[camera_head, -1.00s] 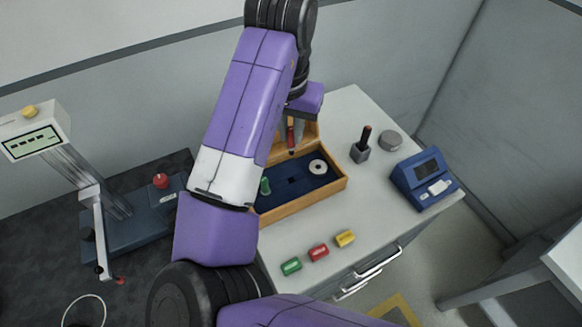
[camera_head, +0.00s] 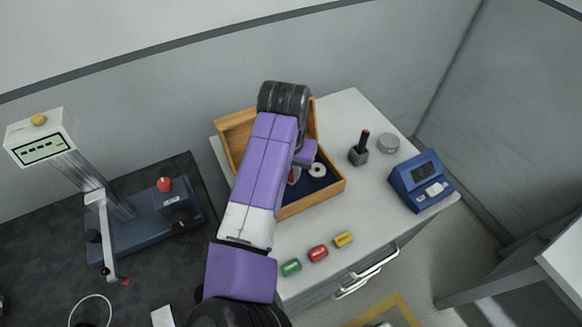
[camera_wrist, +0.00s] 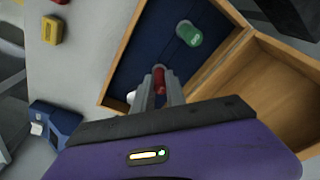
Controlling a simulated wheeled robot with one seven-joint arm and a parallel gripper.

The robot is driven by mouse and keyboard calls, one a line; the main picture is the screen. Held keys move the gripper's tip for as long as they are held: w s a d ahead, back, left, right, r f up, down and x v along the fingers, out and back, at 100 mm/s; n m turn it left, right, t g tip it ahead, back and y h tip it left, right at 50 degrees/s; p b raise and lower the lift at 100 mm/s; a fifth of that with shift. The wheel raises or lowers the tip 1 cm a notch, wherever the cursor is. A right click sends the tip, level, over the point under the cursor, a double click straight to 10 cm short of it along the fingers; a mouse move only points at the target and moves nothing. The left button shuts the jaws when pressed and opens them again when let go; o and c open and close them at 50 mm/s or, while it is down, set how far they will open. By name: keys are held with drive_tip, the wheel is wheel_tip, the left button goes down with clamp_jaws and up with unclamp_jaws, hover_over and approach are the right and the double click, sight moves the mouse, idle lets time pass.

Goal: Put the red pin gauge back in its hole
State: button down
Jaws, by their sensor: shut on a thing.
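The red pin gauge (camera_wrist: 159,80) is held between the fingertips of my gripper (camera_wrist: 159,92), which is shut on it. It is over the dark blue insert (camera_wrist: 144,50) of the wooden case (camera_head: 316,199). In the head view the red pin gauge (camera_head: 292,176) shows beside my arm, low over the insert. Its lower end and hole are hidden, so I cannot tell whether it is in the hole. A green pin gauge (camera_wrist: 188,33) stands in the insert, apart from my gripper. A white ring (camera_head: 317,170) sits in the insert to the right.
The case lid (camera_head: 235,125) stands open at the back. Green (camera_head: 291,267), red (camera_head: 318,254) and yellow (camera_head: 343,239) blocks lie along the table's front. A black-handled tool (camera_head: 359,150), grey disc (camera_head: 389,143) and blue device (camera_head: 423,181) stand right. A measuring stand (camera_head: 150,223) is left.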

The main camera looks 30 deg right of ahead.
drive_tip(key=shift+f, duration=0.1)
drive_tip(key=shift+f, duration=0.1)
drive_tip(key=c, duration=1.4)
unclamp_jaws()
drive_tip(key=shift+o, duration=0.2)
drive_tip(key=shift+b, duration=0.35)
